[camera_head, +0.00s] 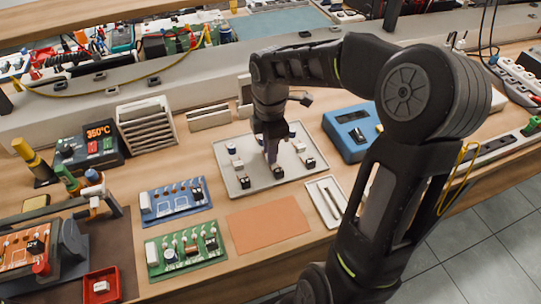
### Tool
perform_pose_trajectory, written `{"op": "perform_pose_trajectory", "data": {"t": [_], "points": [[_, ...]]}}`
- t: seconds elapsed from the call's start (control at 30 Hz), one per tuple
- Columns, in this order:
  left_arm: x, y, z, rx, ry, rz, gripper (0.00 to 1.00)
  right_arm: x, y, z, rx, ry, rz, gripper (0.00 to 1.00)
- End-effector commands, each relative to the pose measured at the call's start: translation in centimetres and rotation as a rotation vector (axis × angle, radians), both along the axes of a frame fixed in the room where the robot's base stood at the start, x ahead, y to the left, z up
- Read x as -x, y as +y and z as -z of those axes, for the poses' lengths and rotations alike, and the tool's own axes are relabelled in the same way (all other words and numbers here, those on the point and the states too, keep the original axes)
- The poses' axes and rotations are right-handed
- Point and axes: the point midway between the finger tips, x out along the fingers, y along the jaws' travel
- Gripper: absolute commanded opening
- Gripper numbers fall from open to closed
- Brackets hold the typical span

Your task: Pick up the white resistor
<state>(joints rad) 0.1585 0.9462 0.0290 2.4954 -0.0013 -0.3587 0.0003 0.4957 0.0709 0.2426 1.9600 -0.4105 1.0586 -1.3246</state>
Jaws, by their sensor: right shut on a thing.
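A grey metal tray (225,155) lies in the middle of the wooden bench with several small components on it. Small whitish pieces sit at its left side (237,163) and at its right side (298,146); I cannot tell which one is the white resistor. My right gripper (271,158) reaches down over the middle of the tray and is shut on a small part, mostly hidden by the fingers. A small dark and pale component (277,171) sits just below the fingertips. My left gripper is not in view.
A blue circuit board (174,201), a green circuit board (186,249) and an orange mat (267,225) lie in front. A red box (101,288) holds a white piece. A blue device (352,131) and a white tray with tweezers (328,201) stand right of the grey tray.

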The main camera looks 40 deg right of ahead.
Motion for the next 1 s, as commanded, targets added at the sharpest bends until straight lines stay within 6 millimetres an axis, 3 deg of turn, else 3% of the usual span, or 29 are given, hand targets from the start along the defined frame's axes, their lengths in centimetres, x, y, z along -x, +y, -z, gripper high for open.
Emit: {"op": "perform_pose_trajectory", "data": {"t": [0.37, 0.47, 0.8, 1.0], "points": [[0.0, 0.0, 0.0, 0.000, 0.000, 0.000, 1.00, -0.1, 0.0, -0.6, 0.001, -0.002, 0.000, 0.00], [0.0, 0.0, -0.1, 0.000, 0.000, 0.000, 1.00, -0.1, 0.0, -1.7, 0.001, -0.003, 0.000, 0.00], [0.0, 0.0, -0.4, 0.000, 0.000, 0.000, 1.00, -0.1, 0.0, -8.1, 0.000, -0.004, 0.000, 0.00], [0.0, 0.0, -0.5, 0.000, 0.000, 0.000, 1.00, 0.0, 0.0, -9.9, 0.000, -0.001, 0.000, 0.00]]}}
